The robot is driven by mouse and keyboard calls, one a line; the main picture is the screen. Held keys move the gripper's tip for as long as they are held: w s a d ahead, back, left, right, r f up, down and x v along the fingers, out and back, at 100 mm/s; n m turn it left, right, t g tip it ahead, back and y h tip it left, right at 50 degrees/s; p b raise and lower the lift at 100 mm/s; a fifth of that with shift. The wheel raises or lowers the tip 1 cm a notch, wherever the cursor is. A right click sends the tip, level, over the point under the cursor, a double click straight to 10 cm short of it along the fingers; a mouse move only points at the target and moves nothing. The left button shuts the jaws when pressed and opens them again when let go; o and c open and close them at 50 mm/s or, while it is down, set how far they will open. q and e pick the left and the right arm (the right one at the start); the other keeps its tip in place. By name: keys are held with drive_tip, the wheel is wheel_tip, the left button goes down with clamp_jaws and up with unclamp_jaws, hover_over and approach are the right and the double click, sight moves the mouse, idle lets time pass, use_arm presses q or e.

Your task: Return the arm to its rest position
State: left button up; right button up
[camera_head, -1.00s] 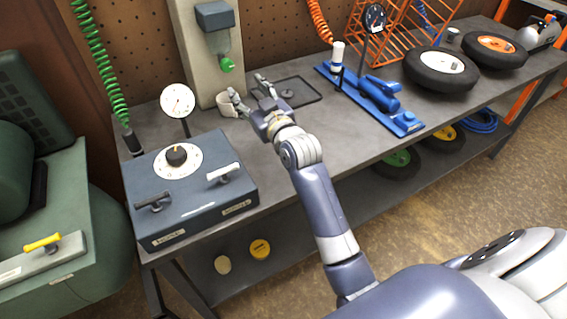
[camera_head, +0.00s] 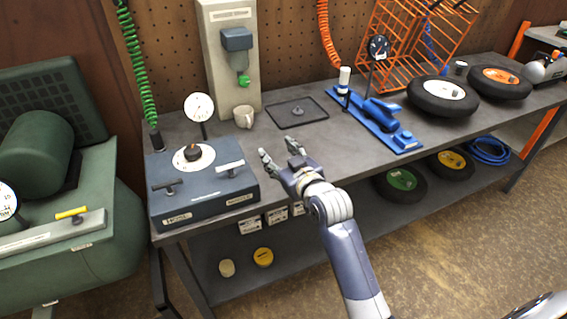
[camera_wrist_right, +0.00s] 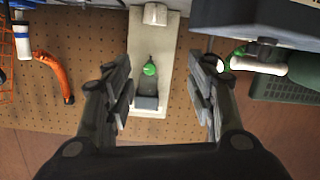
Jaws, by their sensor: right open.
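My right gripper (camera_head: 284,158) is open and empty in the head view. It is above the front part of the grey workbench (camera_head: 350,150), to the right of the blue control box (camera_head: 205,192). In the right wrist view its two fingers (camera_wrist_right: 160,90) are spread wide with nothing between them. Behind the gap the beige post (camera_wrist_right: 155,50) with a green knob (camera_wrist_right: 150,69) shows upside down. My left gripper is not in view.
A green compressor (camera_head: 75,185) is at the left. Bench room right of the gripper is clear.

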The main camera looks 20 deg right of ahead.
drive_tip(key=shift+s+a+f, duration=0.1)
drive_tip(key=shift+s+f, duration=0.3)
drive_tip(key=shift+f, duration=0.1)
drive_tip(key=s+a+f+g, duration=0.2)
drive_tip(key=s+f+g, duration=0.4)
drive_tip(key=s+f, duration=0.85)
drive_tip(key=s+f+g, duration=0.2)
drive_tip(key=s+g, duration=0.1)
drive_tip(key=s, duration=0.8)
drive_tip(key=s+f+g, duration=0.2)
drive_tip(key=s+g, duration=0.1)
drive_tip(key=s, duration=0.7)
wheel_tip(320, 180, down, 27)
drive_tip(key=s+g, duration=0.2)
drive_tip(key=s+d+f, duration=0.1)
drive_tip(key=s+f, duration=0.6)
drive_tip(key=s, duration=0.1)
drive_tip(key=s+d+f, duration=0.2)
drive_tip(key=s+f, duration=0.6)
drive_tip(key=shift+s+d+f+g+h, duration=0.15)
drive_tip(key=shift+d+g+h, duration=0.1)
drive_tip(key=shift+g+h, duration=0.15)
